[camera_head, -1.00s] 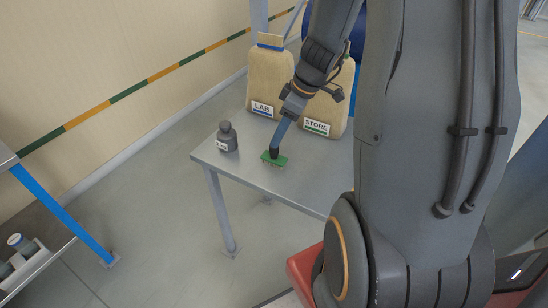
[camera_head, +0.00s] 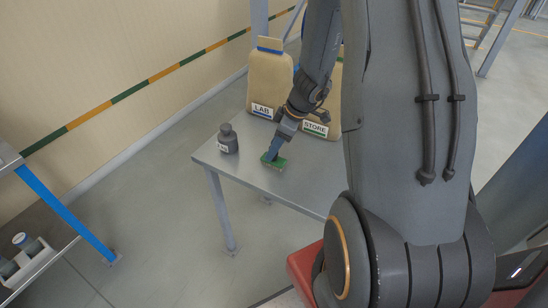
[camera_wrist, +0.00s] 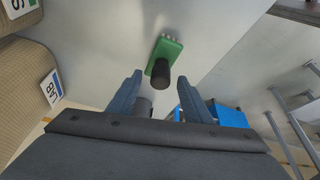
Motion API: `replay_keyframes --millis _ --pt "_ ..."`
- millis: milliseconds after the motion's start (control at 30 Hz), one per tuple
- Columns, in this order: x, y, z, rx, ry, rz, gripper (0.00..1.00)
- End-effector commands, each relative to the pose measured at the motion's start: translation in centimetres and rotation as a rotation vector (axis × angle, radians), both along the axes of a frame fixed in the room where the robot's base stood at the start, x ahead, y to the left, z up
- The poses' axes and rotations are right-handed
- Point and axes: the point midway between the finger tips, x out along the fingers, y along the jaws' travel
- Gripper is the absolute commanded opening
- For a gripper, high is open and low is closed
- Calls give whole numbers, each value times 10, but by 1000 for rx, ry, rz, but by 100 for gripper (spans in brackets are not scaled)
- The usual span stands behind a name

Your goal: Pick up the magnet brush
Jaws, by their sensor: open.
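The magnet brush (camera_head: 277,163) has a green block with bristles and a black handle. It stands on the grey metal table (camera_head: 305,182), near its front left part. In the wrist view the brush (camera_wrist: 168,48) shows its black handle pointing towards me. My gripper (camera_head: 273,153) reaches down at the brush from above, and its blue fingers hide most of the handle in the head view. In the wrist view my gripper (camera_wrist: 159,76) is open, with the handle's end between or just beyond the fingertips; I cannot tell which. The handle is not gripped.
A dark bottle (camera_head: 228,139) stands left of the brush near the table's edge. Two tan sacks, labelled LAB (camera_head: 268,85) and STORE (camera_head: 325,120), stand at the back. A shelf with a bottle tray (camera_head: 22,265) is at the left.

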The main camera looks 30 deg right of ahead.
Motion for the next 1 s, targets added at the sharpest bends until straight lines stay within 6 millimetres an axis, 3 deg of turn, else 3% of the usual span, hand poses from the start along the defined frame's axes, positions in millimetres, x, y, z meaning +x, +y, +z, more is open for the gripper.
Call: replay_keyframes --millis 367,633,1000 --pt "2 2 -8 -2 0 1 45" --pt "2 2 -8 -1 0 0 0" --pt "2 2 -6 -1 -1 0 0"
